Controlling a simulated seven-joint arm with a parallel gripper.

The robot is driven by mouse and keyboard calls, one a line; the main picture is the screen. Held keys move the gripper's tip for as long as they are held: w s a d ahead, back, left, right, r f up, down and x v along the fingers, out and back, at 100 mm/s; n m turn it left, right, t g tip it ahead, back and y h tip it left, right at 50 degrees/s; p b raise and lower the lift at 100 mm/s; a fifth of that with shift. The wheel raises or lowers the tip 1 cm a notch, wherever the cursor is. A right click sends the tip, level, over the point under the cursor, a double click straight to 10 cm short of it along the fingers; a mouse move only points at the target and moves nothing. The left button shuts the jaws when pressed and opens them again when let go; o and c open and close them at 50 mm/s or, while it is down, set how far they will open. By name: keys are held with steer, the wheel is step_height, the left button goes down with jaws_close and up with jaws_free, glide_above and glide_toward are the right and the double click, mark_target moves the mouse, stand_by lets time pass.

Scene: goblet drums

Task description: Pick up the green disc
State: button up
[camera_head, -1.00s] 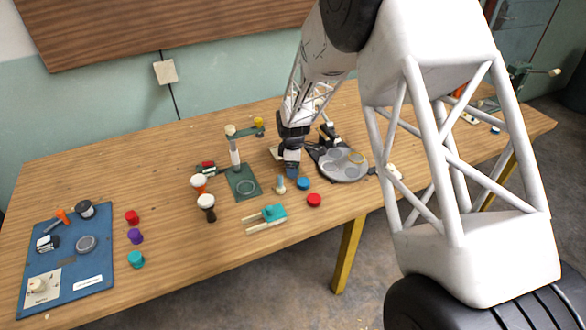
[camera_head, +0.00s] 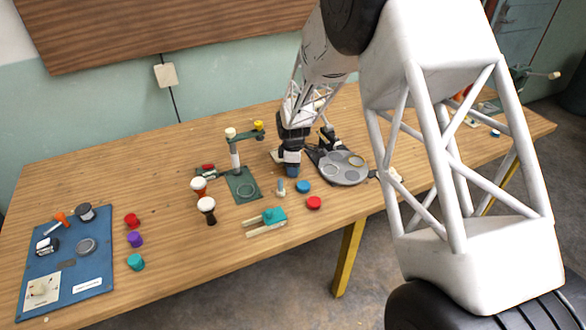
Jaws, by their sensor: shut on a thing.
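My gripper (camera_head: 291,168) points down low over the middle of the table, just behind a small pale peg. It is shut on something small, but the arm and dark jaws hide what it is. I cannot make out a plainly green disc. A teal round piece (camera_head: 136,262) sits at the front left, beside the blue board and well away from my gripper. A blue disc (camera_head: 303,187) and a red disc (camera_head: 314,202) lie on the table in front of and to the right of my gripper.
Two goblet drums (camera_head: 207,210) stand left of a green stand (camera_head: 243,187). A teal clamp-like piece (camera_head: 268,221) lies in front. A grey round plate (camera_head: 343,168) is to the right. The blue board (camera_head: 98,264) is at the far left.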

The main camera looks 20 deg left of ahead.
steer(key=shift+r, duration=0.4)
steer(key=shift+s+d+r, duration=0.1)
steer(key=shift+s+r, duration=0.05)
steer(key=shift+r, duration=0.45)
steer(key=shift+s+d+r, duration=0.1)
steer(key=shift+s+r, duration=0.05)
steer(key=shift+r, duration=0.4)
steer(key=s+d, duration=0.2)
steer(key=s, duration=0.2)
steer(key=s+d+r, duration=0.1)
steer(key=s+d, duration=0.2)
steer(key=s, duration=0.1)
steer(key=s+d, duration=0.3)
steer(key=s, duration=0.1)
steer(key=shift+s+d+r, duration=0.15)
steer(key=shift+s, duration=0.25)
